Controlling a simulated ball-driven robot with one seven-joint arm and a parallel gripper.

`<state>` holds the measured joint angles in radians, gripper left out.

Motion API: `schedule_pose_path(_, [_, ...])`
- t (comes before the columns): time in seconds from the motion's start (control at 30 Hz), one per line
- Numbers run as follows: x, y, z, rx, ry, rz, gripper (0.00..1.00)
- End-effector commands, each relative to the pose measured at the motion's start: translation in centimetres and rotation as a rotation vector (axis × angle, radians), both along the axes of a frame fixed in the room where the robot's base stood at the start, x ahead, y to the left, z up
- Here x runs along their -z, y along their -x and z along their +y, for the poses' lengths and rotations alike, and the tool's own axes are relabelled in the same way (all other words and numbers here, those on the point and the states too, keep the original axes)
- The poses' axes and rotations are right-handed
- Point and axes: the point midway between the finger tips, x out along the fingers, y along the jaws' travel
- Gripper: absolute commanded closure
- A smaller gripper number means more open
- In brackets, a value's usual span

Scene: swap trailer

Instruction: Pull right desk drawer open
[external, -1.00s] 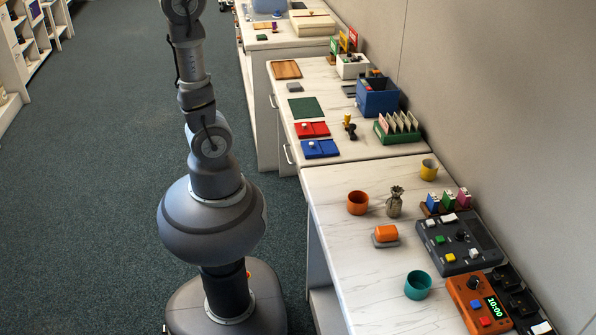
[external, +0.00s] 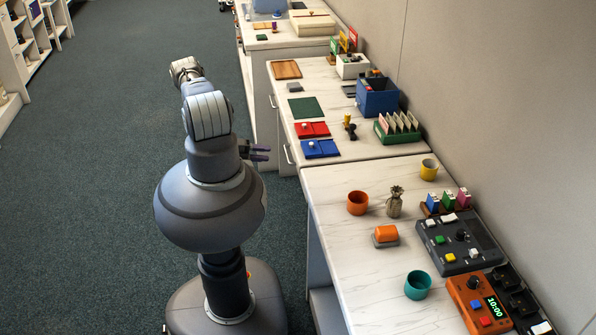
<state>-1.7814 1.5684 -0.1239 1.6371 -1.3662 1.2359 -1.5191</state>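The middle desk (external: 352,152) has a white marbled top and two bar handles on its left-facing front. The nearer handle (external: 288,154) is on the drawer at the picture's lower end of that front; the farther handle (external: 273,101) is higher up. Both fronts look closed, though they are seen at a steep angle. My gripper (external: 262,153) shows beside my body, its two dark fingers apart and pointing right toward the nearer handle. It looks open and empty, with a small gap between it and the handle.
The near desk (external: 335,240) holds cups, an orange block and control boxes. Red (external: 312,129) and blue (external: 321,148) trays lie on the middle desk near its front edge. A wall stands behind the desks. The carpet (external: 90,200) to the left is clear.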

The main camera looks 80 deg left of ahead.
Motion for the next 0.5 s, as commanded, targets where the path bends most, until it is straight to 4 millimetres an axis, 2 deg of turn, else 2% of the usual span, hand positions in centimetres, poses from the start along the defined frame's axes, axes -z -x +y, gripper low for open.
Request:
schedule_pose_path(0.13, [1.0, -1.3, -0.2, -0.016, 0.021, 0.003, 0.62])
schedule_pose_path(0.4, [2.0, -5.9, -0.3, -0.011, 0.017, 0.004, 0.62])
schedule_pose_path(0.5, [2.2, -6.9, -0.3, -0.011, 0.016, 0.006, 0.62])
